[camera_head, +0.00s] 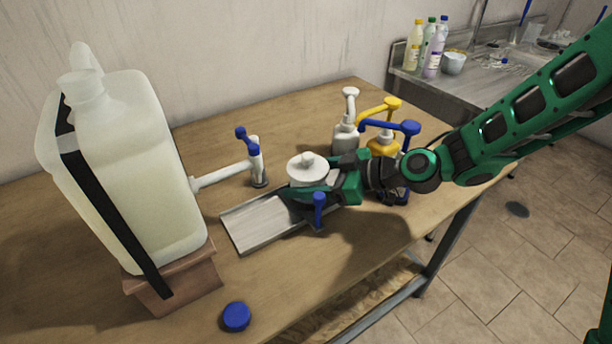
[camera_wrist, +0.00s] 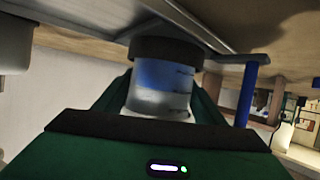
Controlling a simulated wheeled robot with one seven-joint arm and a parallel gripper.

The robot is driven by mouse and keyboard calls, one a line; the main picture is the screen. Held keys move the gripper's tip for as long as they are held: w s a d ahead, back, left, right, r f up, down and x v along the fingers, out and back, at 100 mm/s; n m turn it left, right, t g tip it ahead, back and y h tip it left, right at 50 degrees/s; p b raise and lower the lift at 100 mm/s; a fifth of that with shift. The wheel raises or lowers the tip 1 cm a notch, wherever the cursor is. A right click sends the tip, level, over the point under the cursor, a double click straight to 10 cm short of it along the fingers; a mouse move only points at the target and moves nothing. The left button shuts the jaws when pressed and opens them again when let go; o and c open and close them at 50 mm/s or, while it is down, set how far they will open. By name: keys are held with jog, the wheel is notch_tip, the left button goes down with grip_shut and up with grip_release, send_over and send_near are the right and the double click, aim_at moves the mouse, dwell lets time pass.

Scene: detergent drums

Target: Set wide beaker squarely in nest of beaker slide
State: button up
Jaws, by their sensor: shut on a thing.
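My gripper (camera_head: 308,186) is shut on the wide beaker, low over the right end of the beaker slide (camera_head: 250,226). In the wrist view the wide beaker (camera_wrist: 158,98) is a clear cylinder with a blue part, between my green fingers. A dark ring (camera_wrist: 165,50) is around its end toward the slide. The slide's metal plate (camera_wrist: 190,12) is close to that ring. I cannot tell whether the beaker sits squarely in the nest.
A blue-topped post (camera_head: 319,208) stands close by the slide's front edge. A large drum (camera_head: 135,170) with a spout (camera_head: 222,176) stands at left on a block. Pump bottles (camera_head: 346,135) stand behind my wrist. A blue cap (camera_head: 236,316) lies near the front.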

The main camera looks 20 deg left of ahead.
jog(key=o, duration=1.4)
jog(key=shift+c, duration=0.2)
jog(key=w+v, duration=0.1)
jog(key=v, duration=0.9)
jog(key=shift+s+d, duration=0.4)
jog(key=shift+s, duration=0.05)
jog(key=shift+r, duration=0.1)
